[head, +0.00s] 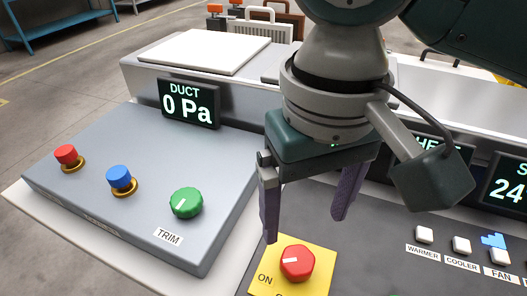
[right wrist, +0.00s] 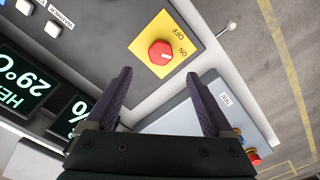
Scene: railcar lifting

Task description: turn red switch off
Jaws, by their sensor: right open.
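The red switch (head: 297,262) is a round knob on a yellow plate (head: 322,257) at the bottom of the head view. The plate's ON label (head: 265,279) is at its lower left; the OFF label is mostly cut off there. In the right wrist view, the red switch (right wrist: 160,53) and both labels show, and the knob's pale mark appears to point toward ON. My right gripper (head: 305,228) is open and empty, with its fingers above and behind the switch, apart from it. In the right wrist view, the gripper (right wrist: 160,78) has its fingertips spread below the knob. My left gripper is not in view.
A grey panel at left carries a red button (head: 66,155), a blue button (head: 120,178) and a green TRIM knob (head: 186,202). A DUCT display (head: 189,104) stands behind them. White buttons (head: 461,245) line the dark panel at right. The yellow plate around the switch is clear.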

